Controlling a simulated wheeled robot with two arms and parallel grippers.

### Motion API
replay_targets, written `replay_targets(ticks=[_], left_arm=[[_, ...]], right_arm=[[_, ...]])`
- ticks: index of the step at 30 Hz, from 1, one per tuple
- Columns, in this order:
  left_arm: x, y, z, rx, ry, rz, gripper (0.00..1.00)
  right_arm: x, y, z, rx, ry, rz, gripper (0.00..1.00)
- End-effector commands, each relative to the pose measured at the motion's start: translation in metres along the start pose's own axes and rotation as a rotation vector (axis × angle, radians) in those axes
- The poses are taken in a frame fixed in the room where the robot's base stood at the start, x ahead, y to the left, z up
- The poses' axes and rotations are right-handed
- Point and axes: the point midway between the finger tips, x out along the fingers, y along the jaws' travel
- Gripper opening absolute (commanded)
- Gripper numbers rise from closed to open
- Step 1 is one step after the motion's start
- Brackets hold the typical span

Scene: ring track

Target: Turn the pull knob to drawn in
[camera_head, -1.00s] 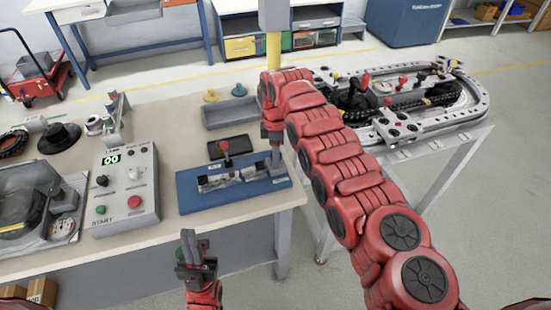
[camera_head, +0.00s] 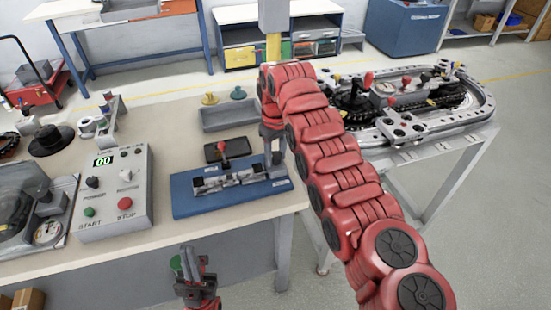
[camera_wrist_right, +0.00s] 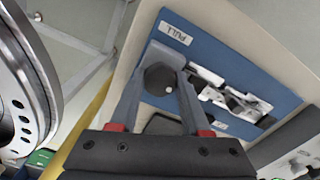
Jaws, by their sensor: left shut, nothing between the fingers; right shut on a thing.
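In the right wrist view, a dark round pull knob (camera_wrist_right: 157,80) sits beside a "PULL" label (camera_wrist_right: 175,33) on the board. My right gripper (camera_wrist_right: 160,72) is shut on the knob, one finger on each side. In the head view my right gripper (camera_head: 273,165) is at the right end of the board, where it hides the knob. My left gripper (camera_head: 192,262) is shut and empty, in front of the bench's near edge.
A control box (camera_head: 117,195) with START and STOP buttons stands left of the board. A grey tray (camera_head: 230,117) and a dark flat item (camera_head: 228,149) lie behind it. A ring track (camera_head: 440,100) stands on a separate table to the right.

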Motion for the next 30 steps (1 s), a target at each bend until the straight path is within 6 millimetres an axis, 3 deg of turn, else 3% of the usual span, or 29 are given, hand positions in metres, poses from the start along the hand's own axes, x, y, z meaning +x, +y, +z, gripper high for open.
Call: replay_targets(ticks=[30], left_arm=[[-0.032, 0.002, 0.005, 0.000, 0.000, 0.000, 0.00]], right_arm=[[-0.001, 0.002, -0.001, 0.960, 0.006, 0.001, 0.00]])
